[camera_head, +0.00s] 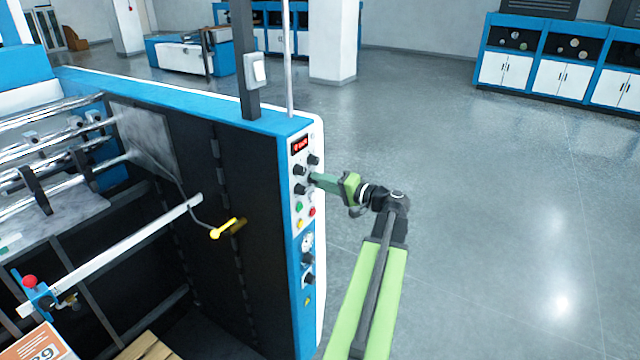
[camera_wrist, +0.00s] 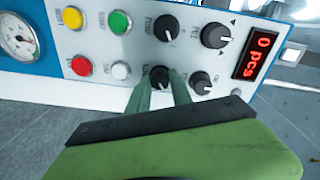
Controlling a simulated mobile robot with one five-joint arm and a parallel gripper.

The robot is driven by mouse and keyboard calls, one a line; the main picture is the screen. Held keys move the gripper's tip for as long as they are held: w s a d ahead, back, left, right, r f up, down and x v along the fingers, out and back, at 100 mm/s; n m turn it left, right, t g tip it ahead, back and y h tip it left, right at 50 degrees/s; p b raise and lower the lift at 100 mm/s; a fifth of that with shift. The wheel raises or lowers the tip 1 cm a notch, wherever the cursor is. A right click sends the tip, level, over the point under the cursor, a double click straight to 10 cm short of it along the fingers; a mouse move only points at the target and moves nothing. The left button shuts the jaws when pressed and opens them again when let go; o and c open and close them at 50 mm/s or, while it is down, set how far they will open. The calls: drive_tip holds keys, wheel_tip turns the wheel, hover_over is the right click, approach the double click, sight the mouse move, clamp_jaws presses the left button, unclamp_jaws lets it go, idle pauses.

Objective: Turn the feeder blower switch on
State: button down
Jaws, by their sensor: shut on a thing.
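The control panel (camera_wrist: 100,45) holds several black rotary knobs; their small labels are too blurred to read, so I cannot tell which is the feeder blower switch. My gripper (camera_wrist: 160,86) has its two green fingers on either side of the lower left knob (camera_wrist: 159,77) of the group and is shut on it. The fingers hide part of this knob. Three other knobs stand close by: upper left (camera_wrist: 166,28), upper right (camera_wrist: 215,35) and lower right (camera_wrist: 201,83). In the head view my gripper (camera_head: 312,178) reaches the panel from the right.
Yellow (camera_wrist: 72,17), green (camera_wrist: 120,22), red (camera_wrist: 81,65) and white (camera_wrist: 121,70) buttons sit beside the knobs. A gauge (camera_wrist: 18,38) is at the left, a red "0 pcs" display (camera_wrist: 262,55) at the right. The floor (camera_head: 480,220) right of the machine is clear.

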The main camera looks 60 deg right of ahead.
drive_tip(key=c, duration=1.1)
unclamp_jaws()
drive_tip(key=shift+c, duration=0.2)
drive_tip(key=shift+s, duration=0.1)
drive_tip(key=s, duration=1.7)
drive_tip(key=shift+a+r+p, duration=0.3)
drive_tip(key=shift+r+p, duration=0.1)
drive_tip(key=shift+r, duration=0.05)
drive_tip(key=shift+s, duration=0.1)
drive_tip(key=w+a+f+n+g+y+b, duration=0.2)
drive_tip(key=w+a+f+g, duration=0.1)
drive_tip(key=w+a+f, duration=0.5)
drive_tip(key=w+a+f+n+g+y+b, duration=0.1)
drive_tip(key=w+a+f+n+g+y, duration=0.15)
drive_tip(key=w+a, duration=0.6)
drive_tip(key=w+a+f+n+g+y+b, duration=0.1)
drive_tip(key=w+a+f+g+y+b, duration=0.15)
drive_tip(key=w+a+f, duration=0.6)
drive_tip(key=w+a+f+n+g+h+b, duration=0.1)
drive_tip(key=w+a+f+n+g+h, duration=0.1)
drive_tip(key=a, duration=0.9)
drive_tip(key=w+a+f+n+g+h+b, duration=0.2)
drive_tip(key=a+f, duration=0.5)
drive_tip(key=a, duration=0.4)
drive_tip(key=w+a+f+n+g+h+b, duration=0.1)
drive_tip(key=w+a+f+n+g, duration=0.3)
drive_tip(key=a, duration=0.8)
drive_tip(key=shift+w+f+n+g+h+b, duration=0.15)
drive_tip(key=shift+f+n+g+h+b, duration=0.25)
drive_tip(key=shift+g+h, duration=0.3)
